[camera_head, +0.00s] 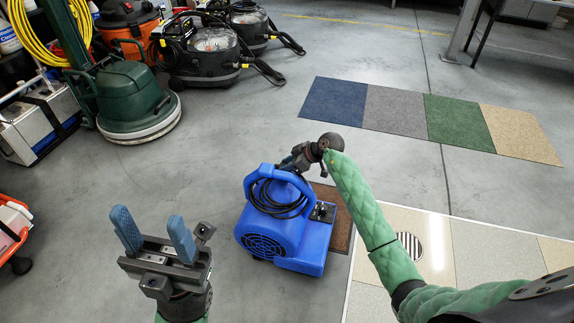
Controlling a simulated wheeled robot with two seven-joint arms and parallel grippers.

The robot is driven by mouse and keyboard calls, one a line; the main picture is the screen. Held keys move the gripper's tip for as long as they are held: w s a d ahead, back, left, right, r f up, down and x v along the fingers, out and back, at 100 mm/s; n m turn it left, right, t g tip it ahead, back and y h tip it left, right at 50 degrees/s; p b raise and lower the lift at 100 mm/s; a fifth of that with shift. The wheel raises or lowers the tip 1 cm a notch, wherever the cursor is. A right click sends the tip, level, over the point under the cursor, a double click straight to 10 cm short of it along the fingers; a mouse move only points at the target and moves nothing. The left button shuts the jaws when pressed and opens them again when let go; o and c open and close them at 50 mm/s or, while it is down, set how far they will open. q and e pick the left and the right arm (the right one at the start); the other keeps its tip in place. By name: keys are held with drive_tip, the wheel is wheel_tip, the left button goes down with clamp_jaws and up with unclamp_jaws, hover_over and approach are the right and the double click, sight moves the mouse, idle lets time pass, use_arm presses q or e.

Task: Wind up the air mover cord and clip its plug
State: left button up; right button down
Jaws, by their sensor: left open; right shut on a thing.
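A blue air mover (311,251) stands on the floor in the middle of the view, with a round grille on its front left side and a handle on top. Its black cord (270,204) is looped in several turns around the handle area. My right gripper (296,163) is at the top of the air mover, just above and right of the handle. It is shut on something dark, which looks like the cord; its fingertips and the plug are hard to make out. My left gripper (153,230) is open and empty, fingers up, left of and apart from the air mover.
A brown mat (340,228) lies partly under the air mover. Carpet samples (396,111) lie behind it. A green floor machine (136,98) and black vacuums (208,58) stand at the back left. Grey floor is clear between.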

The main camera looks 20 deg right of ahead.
idle(0.4)
drive_tip(key=shift+p, duration=0.3)
drive_tip(key=shift+f+p, duration=0.2)
drive_tip(key=shift+p, duration=0.45)
idle(0.5)
drive_tip(key=shift+f+p, duration=0.15)
drive_tip(key=shift+p, duration=0.8)
drive_tip(key=shift+p, duration=0.9)
drive_tip(key=shift+f, duration=0.3)
idle(0.6)
